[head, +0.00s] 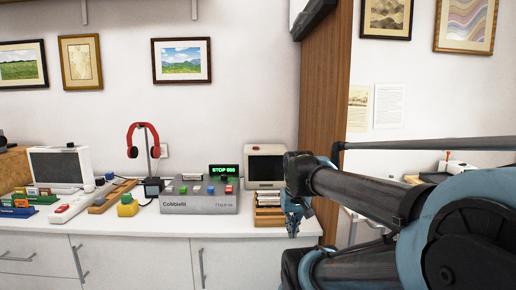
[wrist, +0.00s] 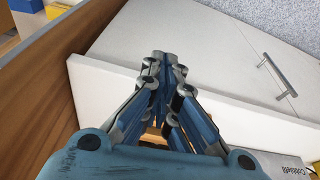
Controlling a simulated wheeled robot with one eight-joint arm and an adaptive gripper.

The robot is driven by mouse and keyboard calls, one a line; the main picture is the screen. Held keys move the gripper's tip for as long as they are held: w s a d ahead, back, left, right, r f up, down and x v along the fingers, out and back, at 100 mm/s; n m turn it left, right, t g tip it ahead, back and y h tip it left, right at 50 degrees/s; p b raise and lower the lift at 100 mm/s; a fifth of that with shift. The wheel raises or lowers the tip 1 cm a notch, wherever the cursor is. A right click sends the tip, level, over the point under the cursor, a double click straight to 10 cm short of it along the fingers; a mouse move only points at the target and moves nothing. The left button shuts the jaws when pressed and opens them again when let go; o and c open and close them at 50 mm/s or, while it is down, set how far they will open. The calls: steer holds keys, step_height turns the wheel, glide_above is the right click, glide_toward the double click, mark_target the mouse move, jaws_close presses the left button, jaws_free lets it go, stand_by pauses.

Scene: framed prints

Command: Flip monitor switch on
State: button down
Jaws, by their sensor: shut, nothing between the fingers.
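A small beige monitor (head: 265,167) with a dark screen stands at the right end of the white counter, beside the wooden panel. A second white monitor (head: 62,168), also dark, stands at the far left of the counter. My gripper (head: 293,228) is shut and empty, pointing down at the counter's right end, just right of and in front of the beige monitor. In the wrist view my gripper (wrist: 162,56) has its fingertips together over the counter's front edge; the monitors are not seen there.
A grey control box (head: 199,200) with coloured buttons and a green "STOP" display stands left of the beige monitor. A small rack (head: 269,207) sits below that monitor. Red headphones (head: 143,140) hang on a stand. A tall wooden panel (head: 325,120) bounds the counter at right.

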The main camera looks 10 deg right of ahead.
steer(key=w+a+r+t, duration=0.1)
steer(key=w+a+r, duration=0.1)
steer(key=w+r, duration=0.8)
steer(key=w+a+r+t, duration=0.2)
steer(key=w+r, duration=0.9)
steer(key=w, duration=0.7)
steer(key=w+a+r+m+t, duration=0.1)
steer(key=w+a+r, duration=0.2)
steer(key=w+r, duration=0.8)
steer(key=w, duration=0.3)
steer(key=shift+w+a+r, duration=0.2)
steer(key=shift+a+r, duration=0.05)
steer(key=shift+a, duration=0.15)
steer(key=x, duration=0.9)
steer(key=shift+w+d+f, duration=0.15)
steer(key=shift+w, duration=0.2)
step_height(320, 180, down, 3)
steer(key=shift+s+f, duration=0.1)
steer(key=shift+s, duration=0.05)
steer(key=shift+s+f, duration=0.1)
steer(key=shift+f, duration=0.45)
